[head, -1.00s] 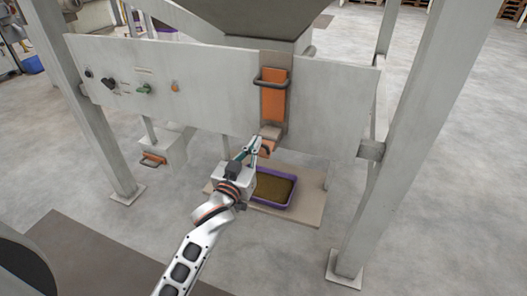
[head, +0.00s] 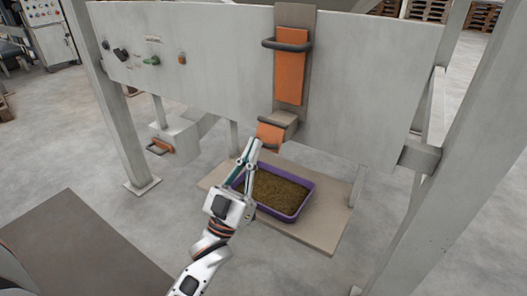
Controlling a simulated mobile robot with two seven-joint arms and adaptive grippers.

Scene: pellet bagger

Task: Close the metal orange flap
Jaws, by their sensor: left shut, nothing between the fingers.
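A tall orange metal panel (head: 291,66) sits on a grey strip of the machine front, with a dark bar handle (head: 287,45) across its upper part. Below it, a small orange flap (head: 270,133) tilts outward at the mouth of a short metal chute (head: 285,122). My left gripper (head: 255,145) is shut and empty, its fingertips just below and left of the small flap. I cannot tell whether they touch it. My right gripper is out of view.
A purple tray (head: 283,213) of brown pellets stands on a beige board (head: 318,232) under the chute. A grey box with an orange handle (head: 160,147) is at left. Buttons and knobs (head: 151,61) sit on the panel. Grey posts (head: 480,150) flank the machine.

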